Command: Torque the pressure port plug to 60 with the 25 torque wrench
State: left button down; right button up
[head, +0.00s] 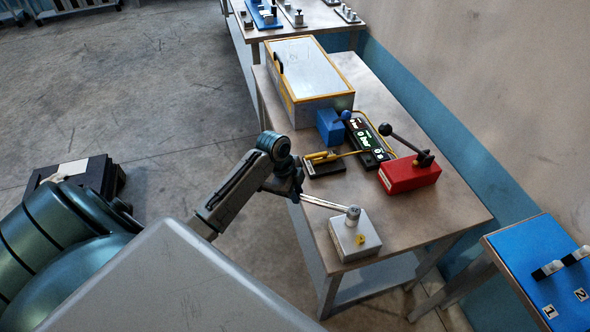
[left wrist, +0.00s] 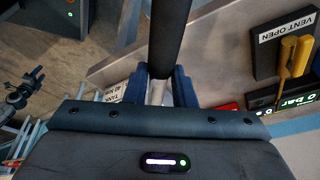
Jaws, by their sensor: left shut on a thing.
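My left gripper (head: 297,190) is shut on a torque wrench, holding it by its dark handle near the table's front edge. The handle (left wrist: 171,35) and part of the pale shaft (left wrist: 157,92) show between the fingers in the left wrist view (left wrist: 163,88). The wrench's silver shaft (head: 322,202) runs right to the pressure port plug (head: 353,213), a round metal piece on top of a silver block (head: 349,244). The wrench end meets the plug there; I cannot tell how firmly it is seated. No wrench marking is readable. My right gripper is out of view.
A vent valve with a yellow handle (head: 328,156) reads VENT OPEN in the left wrist view. Beside it stand a display (head: 366,139) showing 0 bar, a blue block (head: 330,127) and a red box (head: 410,177) with a black lever. A yellow-edged case (head: 312,70) stands behind.

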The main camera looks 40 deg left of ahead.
pick_arm(q)
jog(key=shift+w+a+m, duration=0.15)
jog(key=shift+w+m, duration=0.15)
jog(key=shift+w, duration=0.3)
jog(key=shift+w+a+r+m+b, duration=0.1)
jog(key=shift+w+m+b, duration=0.4)
jog(key=shift+w+b, duration=0.15)
jog(key=shift+w, duration=0.15)
dwell(0.4)
jog(key=shift+w+m+g+b, duration=0.4)
jog(key=shift+w+m, duration=0.1)
jog(key=shift+w, duration=0.3)
dwell(0.3)
